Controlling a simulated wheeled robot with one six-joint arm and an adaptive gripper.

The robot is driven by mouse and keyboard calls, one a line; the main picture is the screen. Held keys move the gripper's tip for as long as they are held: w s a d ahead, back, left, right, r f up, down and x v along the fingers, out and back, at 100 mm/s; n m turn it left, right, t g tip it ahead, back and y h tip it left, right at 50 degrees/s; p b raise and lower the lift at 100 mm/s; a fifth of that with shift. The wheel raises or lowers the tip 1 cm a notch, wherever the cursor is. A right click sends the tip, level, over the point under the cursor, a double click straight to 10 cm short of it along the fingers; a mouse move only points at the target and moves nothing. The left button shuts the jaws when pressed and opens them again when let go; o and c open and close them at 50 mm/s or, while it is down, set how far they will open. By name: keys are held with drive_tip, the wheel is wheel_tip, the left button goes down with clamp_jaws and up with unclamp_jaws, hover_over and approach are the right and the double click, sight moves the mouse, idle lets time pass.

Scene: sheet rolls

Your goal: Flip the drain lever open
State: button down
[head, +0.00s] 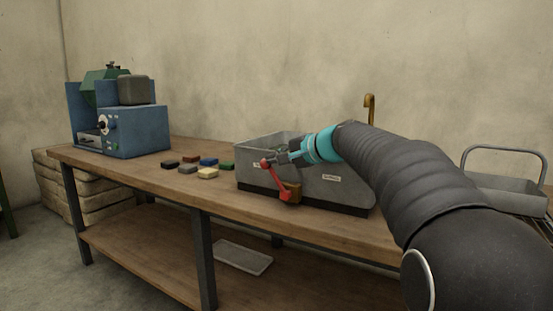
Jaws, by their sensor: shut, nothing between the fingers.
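The drain lever (276,180) is red with a round knob at its upper end. My gripper (272,160) is shut and empty, at the basin's front near the lever's knob. Its tips look very close to the knob; I cannot tell whether they touch. My arm comes in from the right and hides part of the basin's rim and inside.
Several small coloured blocks (208,173) lie on the wooden workbench (150,172) left of the basin. A blue machine (140,130) stands at the bench's left end. A brass tap (369,108) rises behind the basin. A grey tray with a handle (500,190) is at the right.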

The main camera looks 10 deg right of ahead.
drive_tip(key=s+d+r+p, duration=0.1)
drive_tip(key=s+d+r, duration=0.4)
drive_tip(key=r, duration=0.5)
drive_tip(key=shift+s+d+r+p, duration=0.15)
drive_tip(key=shift+s+d+p, duration=0.2)
drive_tip(key=shift+s, duration=0.9)
drive_tip(key=s+d+f+n+g+h, duration=0.1)
drive_tip(key=s+d+f+g+h, duration=0.2)
drive_tip(key=f, duration=0.7)
drive_tip(key=s+d+f+n+h, duration=0.15)
drive_tip(key=s+f, duration=0.35)
drive_tip(key=f, duration=0.5)
drive_tip(key=s+f+n+h, duration=0.1)
drive_tip(key=s+f, duration=0.3)
drive_tip(key=s, duration=0.4)
drive_tip(key=s+a+f+n+g+h, duration=0.1)
drive_tip(key=s+f+n+h, duration=0.1)
drive_tip(key=s+f, duration=0.3)
drive_tip(key=s+f+n+h, duration=0.2)
drive_tip(key=s+f+n, duration=0.1)
drive_tip(key=s, duration=1)
drive_tip(key=shift+s+a+f+g, duration=0.2)
drive_tip(key=shift+a+f+g, duration=0.2)
drive_tip(key=shift+f, duration=0.4)
